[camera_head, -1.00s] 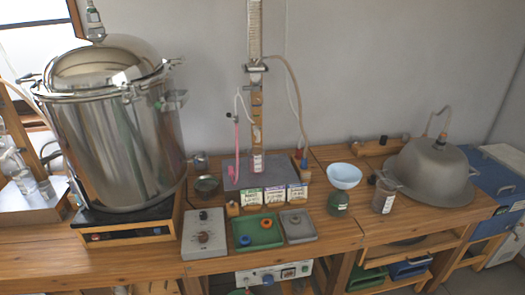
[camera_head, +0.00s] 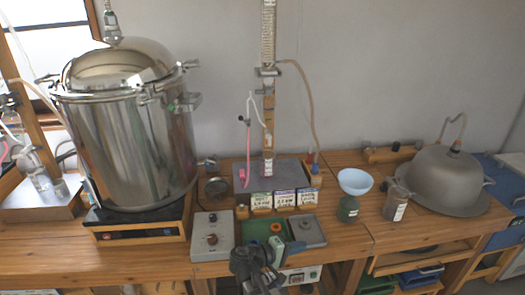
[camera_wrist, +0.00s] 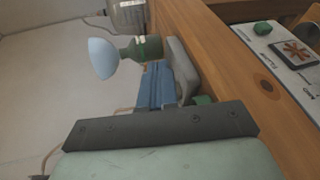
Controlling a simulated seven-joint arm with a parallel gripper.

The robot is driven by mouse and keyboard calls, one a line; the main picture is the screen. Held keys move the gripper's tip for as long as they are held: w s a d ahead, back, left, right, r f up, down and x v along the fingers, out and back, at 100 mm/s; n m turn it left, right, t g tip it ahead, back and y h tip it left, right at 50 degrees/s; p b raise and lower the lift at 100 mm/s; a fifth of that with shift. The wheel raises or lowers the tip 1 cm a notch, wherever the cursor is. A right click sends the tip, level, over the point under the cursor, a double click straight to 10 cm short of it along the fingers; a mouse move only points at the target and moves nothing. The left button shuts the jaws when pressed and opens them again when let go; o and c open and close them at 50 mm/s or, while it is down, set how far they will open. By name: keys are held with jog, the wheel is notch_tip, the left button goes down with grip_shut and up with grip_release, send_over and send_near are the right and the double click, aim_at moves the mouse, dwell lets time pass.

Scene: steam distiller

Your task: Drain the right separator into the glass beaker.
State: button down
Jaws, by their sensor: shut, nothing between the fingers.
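Glassware (camera_head: 42,178) stands at the left edge on a metal box, with tubing and a clamp stand. It is partly cut off, and I cannot tell which piece is the right separator. A clear glass vessel (camera_head: 397,205) with a white label, probably the beaker, stands on the right of the bench. It seems to show at the top of the wrist view (camera_wrist: 128,14). My gripper (camera_head: 274,250) is over the bench's front edge near the green tray, away from both. Its blue-grey fingers in the wrist view (camera_wrist: 162,80) are shut and empty.
A large steel pot (camera_head: 140,140) stands on a hotplate at left. A burette stand (camera_head: 268,120) rises behind small labelled boxes. A pale blue funnel (camera_head: 355,181) sits on a green bottle (camera_head: 348,209). A grey dome (camera_head: 445,175) is at far right.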

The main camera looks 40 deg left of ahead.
jog(key=a+r+t+y, duration=0.1)
jog(key=a+r+t, duration=0.1)
jog(key=a+r, duration=0.9)
jog(key=n+t+y, duration=0.2)
jog(key=y, duration=0.1)
send_near(268, 138)
jog(key=w, duration=0.4)
jog(key=w+d, duration=0.1)
jog(key=w, duration=0.2)
jog(key=shift+d, duration=0.1)
jog(key=shift+s+r+g, duration=0.1)
jog(key=shift+r+g, duration=0.05)
jog(key=shift+g, duration=0.15)
jog(key=shift+m+g, duration=0.3)
